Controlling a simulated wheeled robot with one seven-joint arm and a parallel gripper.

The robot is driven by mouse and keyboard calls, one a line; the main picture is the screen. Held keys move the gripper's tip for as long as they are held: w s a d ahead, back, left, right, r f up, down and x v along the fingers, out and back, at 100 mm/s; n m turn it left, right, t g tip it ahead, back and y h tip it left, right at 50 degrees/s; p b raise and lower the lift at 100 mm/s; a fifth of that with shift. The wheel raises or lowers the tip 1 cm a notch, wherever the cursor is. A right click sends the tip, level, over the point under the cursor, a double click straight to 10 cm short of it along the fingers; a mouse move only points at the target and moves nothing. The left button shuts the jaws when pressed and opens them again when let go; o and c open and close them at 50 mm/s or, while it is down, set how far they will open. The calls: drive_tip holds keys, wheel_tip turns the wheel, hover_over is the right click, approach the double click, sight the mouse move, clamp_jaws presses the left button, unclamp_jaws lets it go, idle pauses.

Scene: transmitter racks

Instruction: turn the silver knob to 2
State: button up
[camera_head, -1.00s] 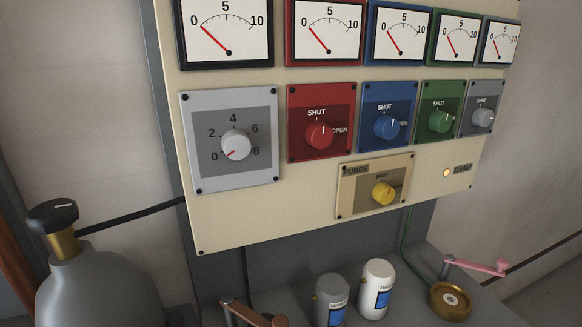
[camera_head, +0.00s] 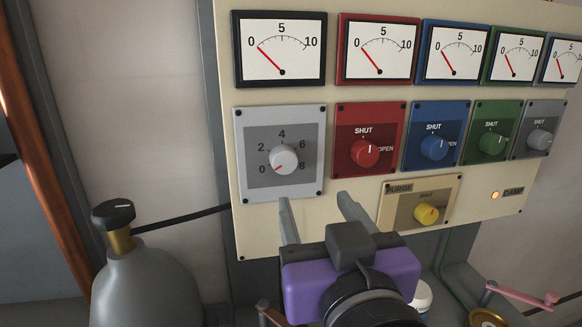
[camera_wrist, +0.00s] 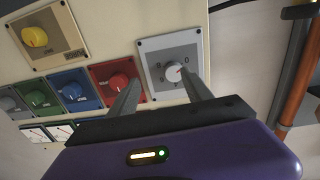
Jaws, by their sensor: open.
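The silver knob (camera_head: 283,159) sits on a grey square plate (camera_head: 254,184) at the left of the cream panel, with a scale from 0 to 8 around it. Its red mark points at 0. In the wrist view the silver knob (camera_wrist: 175,71) appears upside down, beyond the fingers. My gripper (camera_head: 315,200) is open and empty, below and in front of the knob plate. In the wrist view my gripper (camera_wrist: 163,86) has its fingers spread apart, with the knob seen between them and not touched.
Red (camera_head: 365,152), blue (camera_head: 434,147), green (camera_head: 492,144) and grey (camera_head: 539,139) knobs stand in a row to the right. A yellow purge knob (camera_head: 427,213) is lower right. Gauges line the top. A gas cylinder (camera_head: 145,262) stands at lower left.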

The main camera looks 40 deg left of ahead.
sight(286, 165)
drive_tip(key=shift+g+y, duration=0.3)
drive_tip(key=shift+w+a+r+p, duration=0.3)
drive_tip(key=shift+w+a, duration=0.3)
drive_tip(key=shift+a, duration=0.7)
drive_tip(key=shift+w+a+r+p, duration=0.2)
drive_tip(key=shift+w+a+r, duration=0.35)
drive_tip(key=shift+a, duration=0.7)
drive_tip(key=shift+w+a+r+p, duration=0.25)
drive_tip(key=shift+w+a, duration=0.45)
drive_tip(key=shift+a, duration=0.6)
clamp_jaws()
